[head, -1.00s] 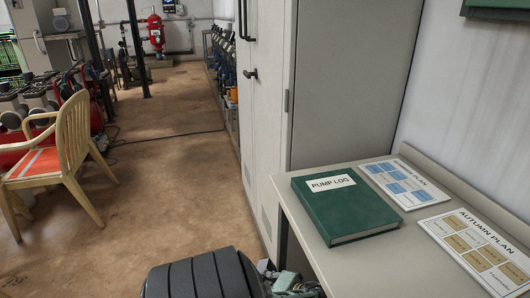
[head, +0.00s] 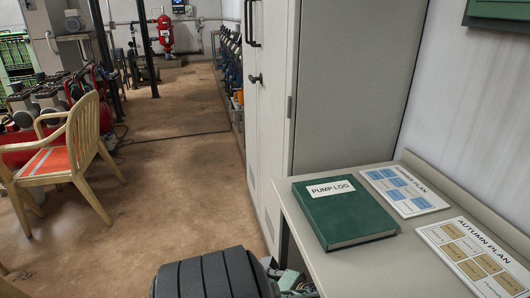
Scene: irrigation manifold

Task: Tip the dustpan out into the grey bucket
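I see neither a dustpan nor a grey bucket in the head view. Neither of my grippers can be made out. A dark ribbed rounded shape and some grey-green parts show at the bottom edge, cut off by the frame; I cannot tell whether anything is held there.
A grey desk (head: 403,266) at right bears a green pump log (head: 345,213) and two plan sheets (head: 402,190) (head: 478,256). A tall cabinet (head: 340,85) stands behind it. A wooden chair (head: 84,135) is at left, near red machinery (head: 28,157). The brown floor (head: 180,190) between is largely clear.

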